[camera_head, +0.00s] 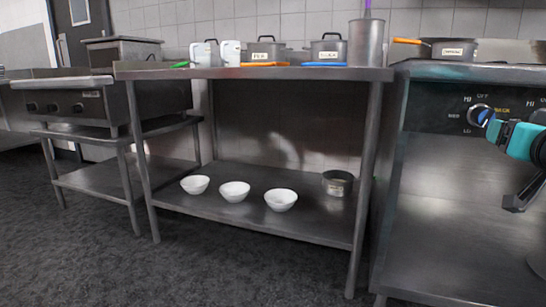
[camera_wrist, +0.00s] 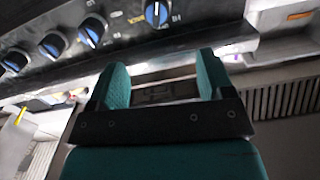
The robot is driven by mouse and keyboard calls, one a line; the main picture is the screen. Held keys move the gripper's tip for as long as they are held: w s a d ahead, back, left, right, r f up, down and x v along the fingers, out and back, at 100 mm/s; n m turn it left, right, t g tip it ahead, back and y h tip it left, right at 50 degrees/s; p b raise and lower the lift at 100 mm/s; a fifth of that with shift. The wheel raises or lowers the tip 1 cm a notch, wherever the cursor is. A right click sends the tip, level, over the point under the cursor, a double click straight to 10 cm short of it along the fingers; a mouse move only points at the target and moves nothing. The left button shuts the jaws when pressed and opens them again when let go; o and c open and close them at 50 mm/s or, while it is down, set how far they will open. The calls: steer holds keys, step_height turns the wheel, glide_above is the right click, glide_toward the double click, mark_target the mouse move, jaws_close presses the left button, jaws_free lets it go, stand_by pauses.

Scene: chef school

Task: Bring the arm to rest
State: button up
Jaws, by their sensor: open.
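My gripper (camera_head: 505,134) shows at the right edge of the head view, with teal fingers in front of the stove's control panel. Part of my dark arm shows below and behind it. In the wrist view my gripper (camera_wrist: 163,76) has its two teal fingers spread apart, with nothing between them. The control panel (camera_wrist: 120,35) with blue-faced knobs lies beyond the fingertips. One knob (camera_head: 480,115) shows in the head view just left of the fingers. I cannot tell whether the fingers touch the panel.
A steel table (camera_head: 250,73) holds pots, cutting boards and a tall steel container (camera_head: 366,42). Its lower shelf (camera_head: 240,213) bears three white bowls (camera_head: 234,191) and a small pot (camera_head: 337,183). A griddle (camera_head: 75,100) stands at left. A pan (camera_head: 450,49) sits above the stove. The dark floor is clear.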

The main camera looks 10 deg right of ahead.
steer(key=w+a+f+n+g+y+p, duration=0.1)
steer(key=a+f+n+g+y+p, duration=0.2)
steer(key=a, duration=0.5)
steer(key=a+f+n+g+y, duration=0.1)
steer(key=a+n+y, duration=0.1)
steer(key=a+y, duration=0.5)
steer(key=w+a+f+n+g+y+p, duration=0.1)
steer(key=a+n+g+y+p, duration=0.15)
steer(key=a, duration=0.75)
steer(key=s+a+f+n+g+p, duration=0.25)
steer(key=s+a+n+g, duration=0.55)
steer(key=s+a, duration=0.6)
step_height(320, 180, up, 38)
steer(key=s+d+m+p, duration=0.1)
steer(key=d+p, duration=0.1)
steer(key=p, duration=3.6)
steer(key=shift+s+d+g, duration=0.15)
steer(key=shift+g, duration=0.3)
steer(key=shift+r+y, duration=0.1)
steer(key=shift+y, duration=0.15)
steer(key=shift+c, duration=0.4)
